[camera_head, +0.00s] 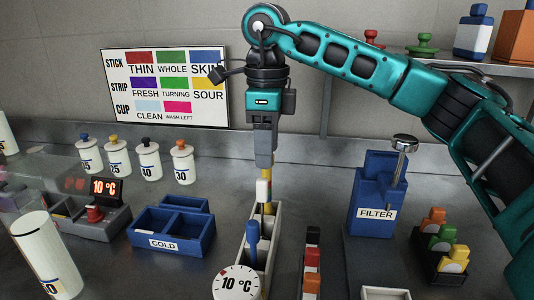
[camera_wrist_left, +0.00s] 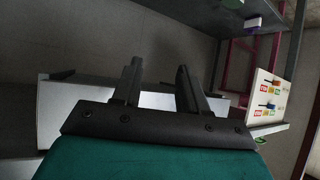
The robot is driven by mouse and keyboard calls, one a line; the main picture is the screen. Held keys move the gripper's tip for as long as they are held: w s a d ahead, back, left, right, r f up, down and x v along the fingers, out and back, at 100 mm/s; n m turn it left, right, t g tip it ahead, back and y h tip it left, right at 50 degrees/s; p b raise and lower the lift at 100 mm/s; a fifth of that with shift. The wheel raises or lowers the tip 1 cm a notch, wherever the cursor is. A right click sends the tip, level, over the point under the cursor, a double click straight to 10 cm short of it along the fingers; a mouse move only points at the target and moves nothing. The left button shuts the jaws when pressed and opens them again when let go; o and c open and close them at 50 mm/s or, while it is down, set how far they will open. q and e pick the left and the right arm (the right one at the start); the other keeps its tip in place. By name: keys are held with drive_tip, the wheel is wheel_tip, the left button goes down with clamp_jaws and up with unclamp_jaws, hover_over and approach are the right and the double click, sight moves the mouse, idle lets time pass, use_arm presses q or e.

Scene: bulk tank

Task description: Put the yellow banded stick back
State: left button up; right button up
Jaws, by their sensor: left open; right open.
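The yellow banded stick (camera_head: 267,176) stands nearly upright at the far end of a narrow pale rack (camera_head: 274,239). A white part shows just below its yellow top, and its lower end is hidden in the rack. My right gripper (camera_head: 265,162) points straight down over the stick, open, with its fingertips at the yellow top. I cannot tell how far the fingers reach around it. A blue stick (camera_head: 252,238) stands nearer in the same rack. My left gripper (camera_wrist_left: 158,88) is open and empty in the left wrist view; the head view does not show it.
A blue COLD bin (camera_head: 164,244) lies left; a blue FILTER stand (camera_head: 376,214) is right. A dark holder with coloured blocks (camera_head: 440,266) stands further right. Several lidded white jars (camera_head: 148,160) line the back left.

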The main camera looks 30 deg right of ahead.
wheel_tip(320, 180, up, 10)
drive_tip(key=p, duration=0.2)
drive_tip(key=shift+f, duration=0.1)
idle(0.4)
